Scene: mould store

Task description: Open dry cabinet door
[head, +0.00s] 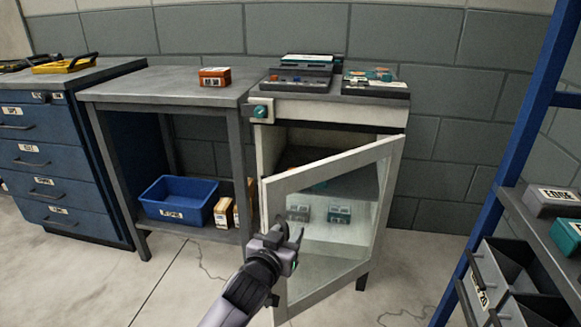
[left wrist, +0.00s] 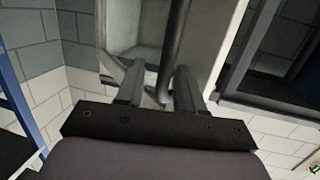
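The dry cabinet (head: 338,112) stands against the wall with its glass-fronted door (head: 335,165) partly open. The door's left edge is swung out towards me, and a gap shows above it into the interior. My left gripper (head: 290,233) is at the door's left edge. In the left wrist view a dark upright bar, apparently the door handle (left wrist: 174,45), runs between the spread fingers of my left gripper (left wrist: 158,82). The bar lies nearer the right finger, and a gap shows on its left. My right gripper is not in view.
A workbench (head: 165,84) with a blue bin (head: 178,201) below stands left of the cabinet. A blue drawer unit (head: 60,165) is farther left. A blue-posted rack (head: 500,150) with grey bins stands at the right. Floor in front is clear.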

